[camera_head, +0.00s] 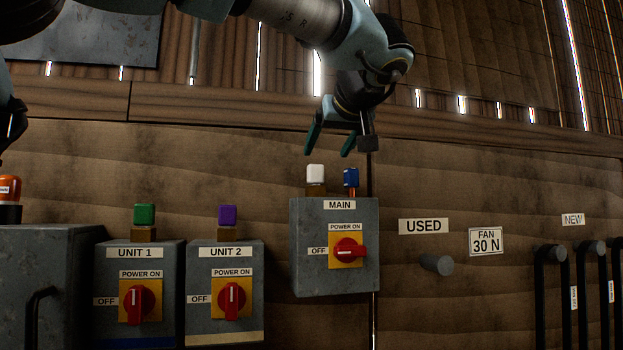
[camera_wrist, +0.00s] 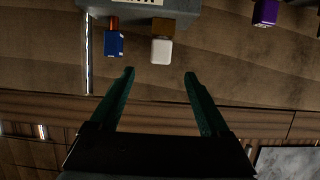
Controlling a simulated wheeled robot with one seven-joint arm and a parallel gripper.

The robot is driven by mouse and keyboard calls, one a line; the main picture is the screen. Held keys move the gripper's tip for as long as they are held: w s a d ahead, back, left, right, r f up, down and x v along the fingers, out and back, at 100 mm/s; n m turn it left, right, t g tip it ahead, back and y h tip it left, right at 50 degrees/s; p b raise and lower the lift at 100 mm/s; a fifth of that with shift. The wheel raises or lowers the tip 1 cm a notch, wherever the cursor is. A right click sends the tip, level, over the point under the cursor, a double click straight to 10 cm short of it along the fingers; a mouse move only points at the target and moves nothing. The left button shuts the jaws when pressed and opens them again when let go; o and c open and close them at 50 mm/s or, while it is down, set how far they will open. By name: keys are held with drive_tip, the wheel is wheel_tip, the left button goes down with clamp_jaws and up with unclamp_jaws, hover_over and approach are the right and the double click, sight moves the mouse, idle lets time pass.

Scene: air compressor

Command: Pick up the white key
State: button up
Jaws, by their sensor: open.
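The white key (camera_head: 315,173) stands upright on a brass-coloured base on top of the grey MAIN switch box (camera_head: 307,247). In the wrist view the white key (camera_wrist: 162,51) lies ahead of the fingertips, roughly between their lines. My gripper (camera_head: 330,153) is open and empty, above the MAIN box and just above the white key, apart from it. Its two green fingers (camera_wrist: 160,75) show spread in the wrist view. A blue key (camera_head: 351,177) stands to the right of the white key on the same box.
The UNIT 1 box (camera_head: 108,311) with a green key (camera_head: 144,214) and the UNIT 2 box (camera_head: 254,306) with a purple key (camera_head: 227,215) stand lower left. A grey peg (camera_head: 436,264) and black belts (camera_head: 546,300) are at right. The wooden wall (camera_head: 440,180) is close behind.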

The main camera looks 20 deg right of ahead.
sight(317, 169)
drive_tip(key=p+x, duration=0.1)
drive_tip(key=x, duration=0.3)
drive_tip(key=shift+w+f, duration=0.15)
drive_tip(key=shift+w, duration=0.25)
drive_tip(key=p+x, duration=0.3)
drive_tip(key=x, duration=0.1)
drive_tip(key=shift+w+f, duration=0.15)
drive_tip(key=shift+w+d+f+p, duration=0.1)
drive_tip(key=shift+w+f+p, duration=0.25)
drive_tip(key=shift+w, duration=0.15)
drive_tip(key=shift+c, duration=0.3)
clamp_jaws()
